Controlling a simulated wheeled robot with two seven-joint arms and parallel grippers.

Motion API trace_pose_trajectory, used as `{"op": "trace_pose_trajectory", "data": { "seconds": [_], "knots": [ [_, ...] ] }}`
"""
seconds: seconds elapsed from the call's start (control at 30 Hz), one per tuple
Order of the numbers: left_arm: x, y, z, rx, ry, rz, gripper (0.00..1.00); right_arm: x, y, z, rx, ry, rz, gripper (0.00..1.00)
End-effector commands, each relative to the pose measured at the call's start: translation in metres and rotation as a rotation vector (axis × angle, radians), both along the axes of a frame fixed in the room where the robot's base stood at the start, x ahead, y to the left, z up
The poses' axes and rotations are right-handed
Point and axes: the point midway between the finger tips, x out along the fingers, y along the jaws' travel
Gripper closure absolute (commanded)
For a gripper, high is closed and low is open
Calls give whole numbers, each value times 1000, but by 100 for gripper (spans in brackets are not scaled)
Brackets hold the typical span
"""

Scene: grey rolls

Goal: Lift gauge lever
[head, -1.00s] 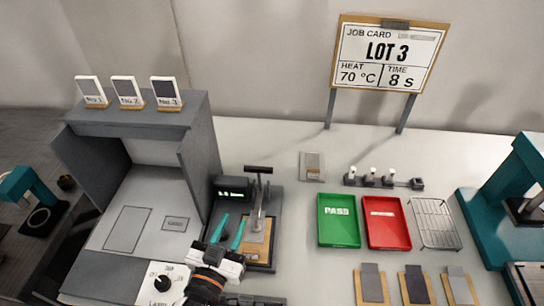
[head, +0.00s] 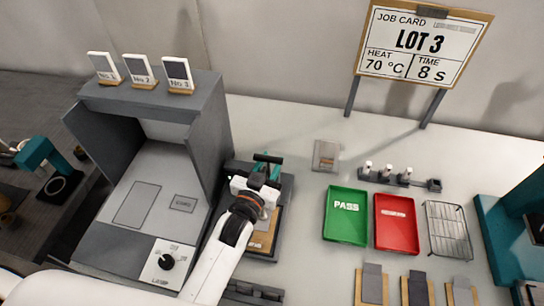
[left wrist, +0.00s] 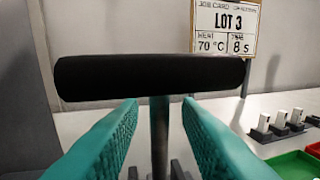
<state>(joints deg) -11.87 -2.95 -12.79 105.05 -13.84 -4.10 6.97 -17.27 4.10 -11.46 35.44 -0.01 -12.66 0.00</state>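The gauge lever has a black crossbar handle (head: 268,157) on an upright metal post. It also shows in the left wrist view as a thick black bar (left wrist: 150,76) across the picture, with its post (left wrist: 159,140) below. My left gripper (head: 266,168) is at the lever, its teal fingers partly hidden by its own wrist in the head view. In the left wrist view the fingers (left wrist: 160,112) are apart, one on each side of the post and just under the bar. No grip on it shows. The gauge base (head: 286,205) is mostly covered by my left arm. My right gripper is not in view.
A grey hooded cabinet (head: 213,120) stands close to the left of the gauge. A green PASS tray (head: 346,232) and a red tray (head: 396,240) lie to the right, beside a wire rack (head: 448,230). A grey plate (head: 326,155) lies behind. The bench between is clear.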

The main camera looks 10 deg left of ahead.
Motion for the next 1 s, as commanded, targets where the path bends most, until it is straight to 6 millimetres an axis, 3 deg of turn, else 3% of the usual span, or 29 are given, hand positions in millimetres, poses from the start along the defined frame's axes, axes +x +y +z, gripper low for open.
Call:
{"op": "trace_pose_trajectory", "data": {
  "seconds": [0.13,0.43,0.47,0.63,1.0],
  "knots": [
    [12,-2,0,0,0,0,69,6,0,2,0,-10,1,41],
    [14,-3,0,-1,0,0,69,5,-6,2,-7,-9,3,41],
    [14,-3,0,-1,0,0,71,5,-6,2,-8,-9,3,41],
    [14,-3,0,-1,0,0,99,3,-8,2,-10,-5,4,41],
    [16,-3,1,-1,6,-1,100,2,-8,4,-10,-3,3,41]
  ]
}}
